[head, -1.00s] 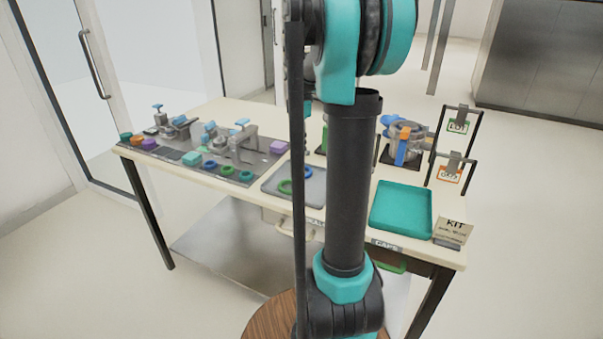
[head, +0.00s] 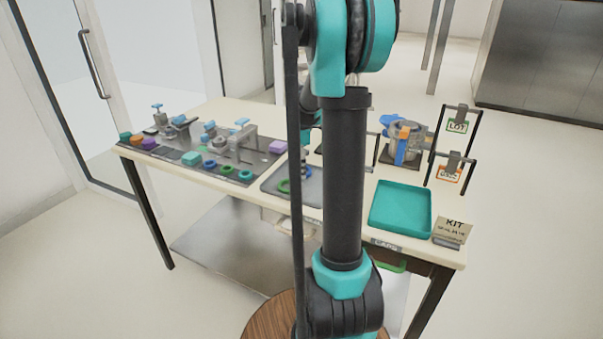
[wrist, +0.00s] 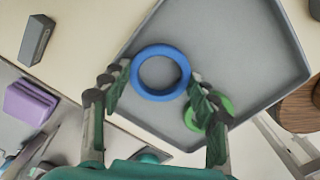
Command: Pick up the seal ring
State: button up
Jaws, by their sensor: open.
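Two rings lie in a grey tray (head: 312,197). In the wrist view a blue ring (wrist: 139,84) lies flat on the tray (wrist: 235,55), between the tips of my open gripper (wrist: 158,82). A green ring (wrist: 226,104) lies beside it, partly hidden by the right finger. I cannot tell which of the two is the seal ring. In the head view the green ring (head: 284,187) shows at the tray's left, and my gripper (head: 307,171) is low over the tray, partly hidden by my arm. I cannot tell whether the fingers touch the blue ring.
Clamp fixtures, blocks and several rings stand on a dark strip (head: 225,178) to the left. A purple block (wrist: 30,102) and a small grey block (wrist: 36,39) are near the tray.

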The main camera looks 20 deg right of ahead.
jog(key=shift+c, duration=0.5)
jog(key=c, duration=0.5)
jog(key=shift+r, duration=0.15)
